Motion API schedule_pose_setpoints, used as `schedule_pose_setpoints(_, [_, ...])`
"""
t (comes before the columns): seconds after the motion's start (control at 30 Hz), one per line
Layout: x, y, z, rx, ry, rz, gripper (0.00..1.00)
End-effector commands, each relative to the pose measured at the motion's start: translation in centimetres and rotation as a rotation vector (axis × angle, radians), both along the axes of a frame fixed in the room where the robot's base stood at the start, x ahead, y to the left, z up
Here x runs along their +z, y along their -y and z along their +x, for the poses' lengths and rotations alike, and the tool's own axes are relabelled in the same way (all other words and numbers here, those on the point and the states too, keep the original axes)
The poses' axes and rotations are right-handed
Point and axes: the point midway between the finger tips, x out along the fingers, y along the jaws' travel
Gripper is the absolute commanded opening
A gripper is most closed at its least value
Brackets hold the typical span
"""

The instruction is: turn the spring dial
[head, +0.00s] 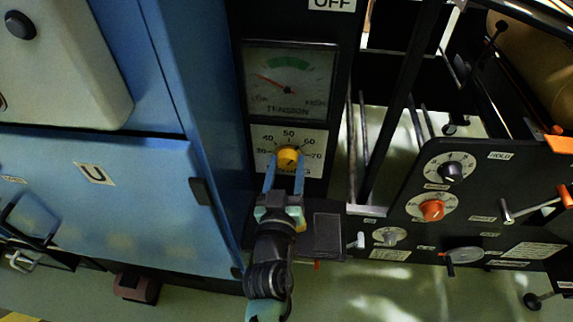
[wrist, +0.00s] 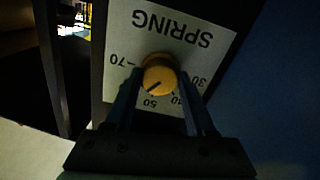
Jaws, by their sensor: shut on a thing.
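The spring dial is a yellow knob (head: 289,157) on a white scale plate (head: 262,138) on a dark upright panel. In the wrist view the knob (wrist: 159,72) shows upside down against the word SPRING, and its dark pointer line slants down-left, on the 70 side of the 50 mark. My gripper (head: 285,164) reaches up from below, with its two blue fingers on either side of the knob. In the wrist view my gripper (wrist: 160,88) is shut on the knob, which partly shows between the fingers. The 60 mark is hidden there.
A tension meter (head: 289,85) sits above the dial, its red needle toward the low side. A blue cabinet (head: 130,195) stands close on the left. On the right, a black panel (head: 480,205) carries several other knobs and levers. A large brown roll (head: 530,60) is at upper right.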

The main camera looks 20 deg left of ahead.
Motion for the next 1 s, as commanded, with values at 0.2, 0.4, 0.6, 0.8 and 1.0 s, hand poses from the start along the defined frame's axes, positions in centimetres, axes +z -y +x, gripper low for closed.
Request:
schedule_pose_setpoints(0.2, [0.35, 0.0, 0.16, -0.001, 0.06, -0.187, 0.0])
schedule_pose_setpoints(0.4, [0.38, -0.04, 0.16, -0.001, 0.113, -0.371, 0.0])
schedule_pose_setpoints(0.6, [0.42, -0.02, 0.18, -0.002, 0.165, -0.551, 0.0])
schedule_pose_setpoints(0.8, [0.47, -0.03, 0.2, -0.003, 0.213, -0.711, 0.0])
schedule_pose_setpoints(1.0, [0.51, -0.03, 0.21, -0.004, 0.249, -0.834, 0.0])
